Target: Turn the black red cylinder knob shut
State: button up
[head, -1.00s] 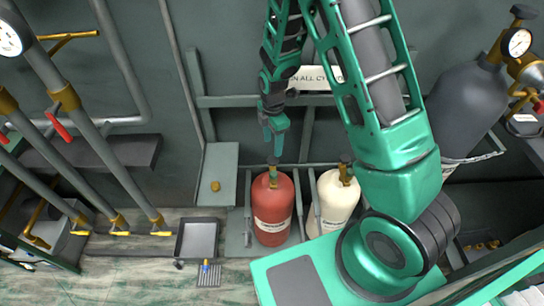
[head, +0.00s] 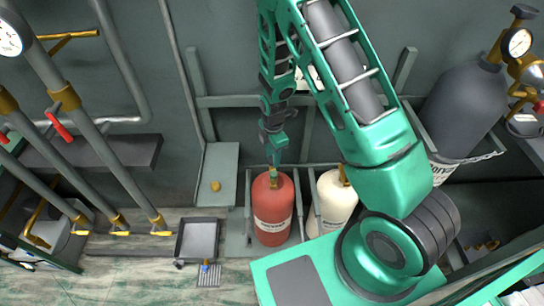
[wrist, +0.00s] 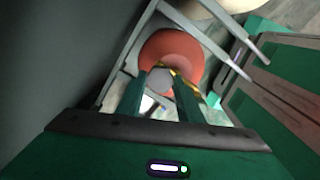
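The red cylinder (head: 272,208) stands upright in a grey rack, with a brass valve at its top. My gripper (head: 275,163) points down at this valve, and its fingers hide the knob in the head view. In the wrist view, the dark grey knob (wrist: 160,80) shows between the tips of my two green fingers (wrist: 161,88). The fingers are apart, one on each side of the knob. I see no clear grip on it; whether either finger touches it I cannot tell. The red cylinder's shoulder (wrist: 172,48) shows behind the knob.
A cream cylinder (head: 336,198) stands close on the right in the same rack. A large dark grey cylinder (head: 462,110) with a gauge is farther right. A grey tray (head: 198,240) lies to the left. Pipes with red and yellow handles fill the left side.

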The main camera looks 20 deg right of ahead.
jog(key=c, duration=0.4)
